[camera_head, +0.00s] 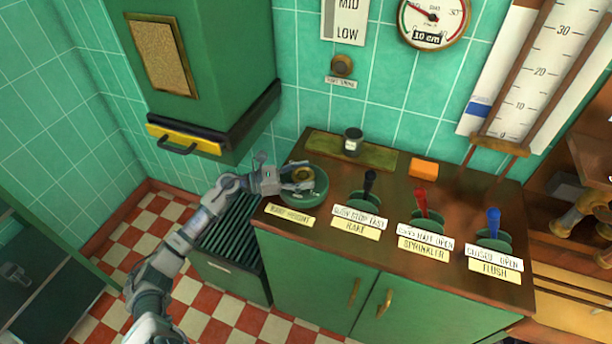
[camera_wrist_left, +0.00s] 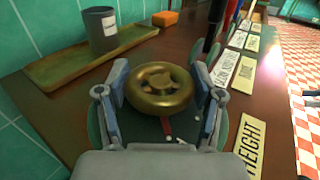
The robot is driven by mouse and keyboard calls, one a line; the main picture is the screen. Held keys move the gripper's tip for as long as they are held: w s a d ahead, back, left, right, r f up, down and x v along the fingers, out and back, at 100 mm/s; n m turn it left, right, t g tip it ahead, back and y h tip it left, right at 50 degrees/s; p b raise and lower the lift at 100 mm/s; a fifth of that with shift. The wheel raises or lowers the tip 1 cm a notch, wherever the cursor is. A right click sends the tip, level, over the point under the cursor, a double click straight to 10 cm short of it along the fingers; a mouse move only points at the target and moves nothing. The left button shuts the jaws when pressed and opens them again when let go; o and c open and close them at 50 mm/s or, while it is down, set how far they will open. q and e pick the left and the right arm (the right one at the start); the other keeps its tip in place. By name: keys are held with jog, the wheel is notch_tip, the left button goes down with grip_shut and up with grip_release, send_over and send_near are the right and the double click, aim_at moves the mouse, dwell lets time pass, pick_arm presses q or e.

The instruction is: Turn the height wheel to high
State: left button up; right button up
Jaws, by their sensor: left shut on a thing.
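The brass height wheel (camera_head: 303,174) sits on a round green base on the brown counter, by a label reading HEIGHT (camera_wrist_left: 252,145) in the left wrist view. My left gripper (camera_head: 297,181) reaches it from the left and is shut on it. In the left wrist view the wheel (camera_wrist_left: 160,101) lies between the two fingers, one on each side. A round gauge (camera_head: 433,20) on the wall has a red needle and reads 10 cm. A wall sign (camera_head: 346,18) shows MID and LOW; its top is cut off. My right gripper is not in view.
Black (camera_head: 369,184), red (camera_head: 420,203) and blue (camera_head: 493,223) levers stand to the right on the counter. A grey cup (camera_head: 352,141) on a tray (camera_head: 378,155) and an orange block (camera_head: 423,168) are behind. A green hood (camera_head: 205,70) hangs at upper left.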

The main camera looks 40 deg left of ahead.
pick_arm(q)
jog(key=shift+a, duration=0.1)
jog(key=shift+r, duration=0.1)
jog(key=o, duration=1.2)
jog(key=shift+c, duration=0.2)
jog(key=shift+a, duration=0.1)
jog(key=v, duration=1.2)
jog(key=shift+w+f, duration=0.15)
jog(key=shift+f, duration=0.05)
jog(key=shift+a, duration=0.15)
